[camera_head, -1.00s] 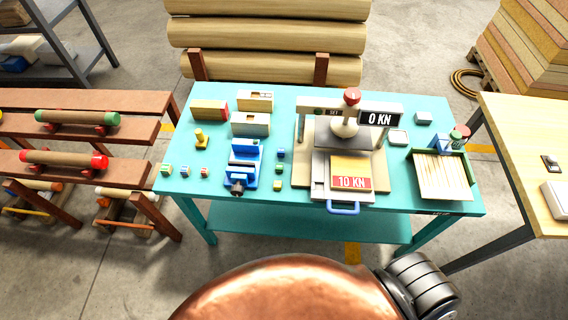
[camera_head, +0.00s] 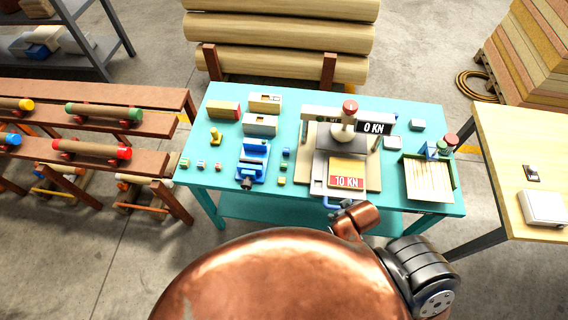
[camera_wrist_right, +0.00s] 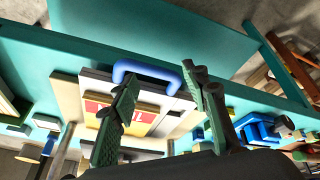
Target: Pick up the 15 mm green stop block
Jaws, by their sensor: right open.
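Small blocks lie on the teal table (camera_head: 225,189) in the head view. A green block (camera_head: 284,168) stands right of the blue vise (camera_head: 253,160), between a blue block (camera_head: 286,153) and a yellow-green one (camera_head: 282,181). Another block with green on it (camera_head: 184,163) is at the table's left edge. I cannot read the sizes. My right gripper (camera_wrist_right: 160,75) is open and empty in the wrist view, its green fingers in front of the press's blue handle (camera_wrist_right: 146,67). It is hidden in the head view. My left gripper is not in view.
The press (camera_head: 372,172) with its 0 kN display stands right of the small blocks. A green-edged tray (camera_head: 407,188) is at the table's right. Racks with rollers (camera_head: 150,165) flank the table's left side.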

